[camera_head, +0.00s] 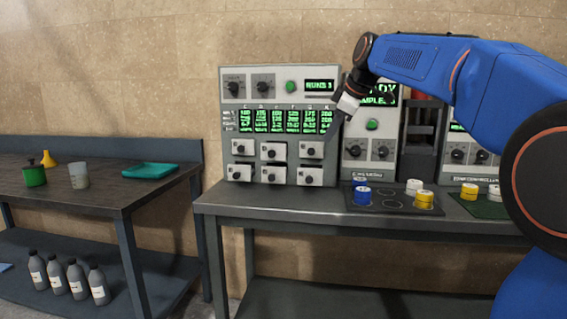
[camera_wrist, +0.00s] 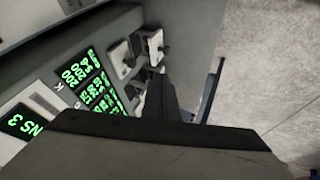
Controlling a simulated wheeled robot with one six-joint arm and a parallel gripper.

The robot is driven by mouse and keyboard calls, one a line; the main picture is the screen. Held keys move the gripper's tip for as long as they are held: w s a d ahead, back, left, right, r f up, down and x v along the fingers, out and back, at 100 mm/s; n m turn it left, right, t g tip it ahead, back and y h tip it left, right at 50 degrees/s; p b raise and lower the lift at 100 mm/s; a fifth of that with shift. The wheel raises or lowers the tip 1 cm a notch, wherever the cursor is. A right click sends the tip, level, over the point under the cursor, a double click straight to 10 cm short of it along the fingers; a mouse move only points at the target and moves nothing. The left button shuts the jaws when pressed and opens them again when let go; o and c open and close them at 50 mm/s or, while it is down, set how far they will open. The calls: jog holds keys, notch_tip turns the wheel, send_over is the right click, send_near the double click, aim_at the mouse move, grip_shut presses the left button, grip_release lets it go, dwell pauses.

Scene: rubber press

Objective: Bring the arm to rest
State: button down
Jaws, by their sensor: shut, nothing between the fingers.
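My blue arm reaches in from the right in the head view. My gripper (camera_head: 335,126) is shut and empty, pointing down in front of the right part of the grey control panel (camera_head: 232,151). In the wrist view its dark fingers (camera_wrist: 160,92) are together beside the panel's green displays (camera_wrist: 90,80). Small white switch boxes (camera_head: 310,176) sit low on the panel, near the fingertips. I cannot tell whether the fingers touch the panel.
A bench (camera_head: 270,212) carries the panel, a dark tray (camera_head: 398,201) with blue, white and yellow cups, and a second machine (camera_head: 370,150). A left table (camera_head: 105,190) holds a green tray (camera_head: 150,171) and small vessels. Grey bottles (camera_head: 78,281) stand on its lower shelf.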

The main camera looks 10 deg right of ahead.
jog(key=s+d+f+m+g+h, duration=0.1)
jog(key=s+f+m, duration=0.5)
jog(key=s+f, duration=1.1)
jog(key=s+d+f+m+h, duration=0.1)
jog(key=s+f+m, duration=0.6)
jog(key=s+f, duration=1.1)
jog(key=s+d, duration=0.1)
jog(key=s, duration=0.5)
jog(key=shift+d+f+g+h, duration=0.15)
jog(key=shift+f+g+h, duration=0.15)
jog(key=shift+g+h, duration=0.1)
jog(key=shift+r, duration=0.1)
